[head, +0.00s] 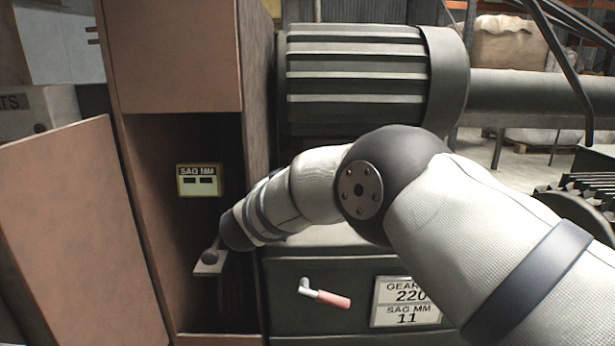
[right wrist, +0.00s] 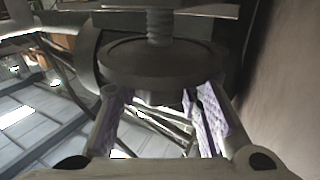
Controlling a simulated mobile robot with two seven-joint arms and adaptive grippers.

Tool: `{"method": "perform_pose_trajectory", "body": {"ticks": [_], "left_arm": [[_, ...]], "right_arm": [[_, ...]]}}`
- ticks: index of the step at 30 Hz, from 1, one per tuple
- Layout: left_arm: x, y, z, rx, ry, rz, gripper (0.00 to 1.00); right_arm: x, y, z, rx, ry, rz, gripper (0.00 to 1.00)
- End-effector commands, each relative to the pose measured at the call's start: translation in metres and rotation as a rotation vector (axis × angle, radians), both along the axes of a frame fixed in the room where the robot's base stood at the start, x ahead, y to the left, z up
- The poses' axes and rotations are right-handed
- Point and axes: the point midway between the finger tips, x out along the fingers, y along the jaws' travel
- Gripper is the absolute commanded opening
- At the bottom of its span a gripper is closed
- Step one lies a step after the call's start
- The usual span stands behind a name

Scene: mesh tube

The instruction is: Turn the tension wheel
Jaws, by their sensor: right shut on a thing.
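My right arm reaches from the right into the open brown cabinet (head: 180,230) in the head view. Its gripper is mostly hidden there in shadow. In the right wrist view the tension wheel (right wrist: 150,65) is a dark round disc under a threaded screw (right wrist: 159,25). My right gripper (right wrist: 160,112) has its two purple-padded fingers at the wheel's near side, well apart and shut on the wheel. The exact contact is hard to see. A yellow SAG MM display (head: 200,180) hangs inside the cabinet; its two windows look dark, with no readable figures. My left gripper is not in view.
The cabinet door (head: 75,240) stands open at left. A placard (head: 405,302) reads 220 and SAG MM 11. A red-handled lever (head: 325,297) sits on the dark housing beside it. A ribbed drum (head: 355,75) lies above my arm. The cabinet's right wall is close to my forearm.

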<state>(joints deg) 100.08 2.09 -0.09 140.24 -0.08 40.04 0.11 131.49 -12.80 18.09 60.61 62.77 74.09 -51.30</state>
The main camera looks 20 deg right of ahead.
Motion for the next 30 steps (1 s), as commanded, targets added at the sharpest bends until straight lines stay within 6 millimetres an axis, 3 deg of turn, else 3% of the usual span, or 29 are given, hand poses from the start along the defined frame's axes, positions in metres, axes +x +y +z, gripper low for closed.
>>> {"method": "perform_pose_trajectory", "body": {"ticks": [1,2,4,5,16,24,30], "left_arm": [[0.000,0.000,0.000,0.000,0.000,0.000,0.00],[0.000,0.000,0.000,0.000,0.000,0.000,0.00],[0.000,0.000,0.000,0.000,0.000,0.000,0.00],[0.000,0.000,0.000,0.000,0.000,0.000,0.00],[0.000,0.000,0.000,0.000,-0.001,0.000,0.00],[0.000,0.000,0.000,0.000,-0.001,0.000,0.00],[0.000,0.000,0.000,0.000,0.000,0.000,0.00]], "right_arm": [[0.000,0.000,0.001,-0.001,-0.002,0.000,0.05],[0.000,0.000,0.001,-0.001,-0.002,0.000,0.35],[0.000,0.000,0.001,-0.001,-0.002,0.000,0.51],[0.000,0.000,0.001,-0.001,-0.002,0.000,0.54],[-0.007,0.007,0.001,0.000,0.000,0.003,0.54],[-0.059,0.054,0.001,-0.002,-0.001,0.004,0.54],[-0.084,0.077,0.001,0.000,-0.001,0.002,0.54]]}}
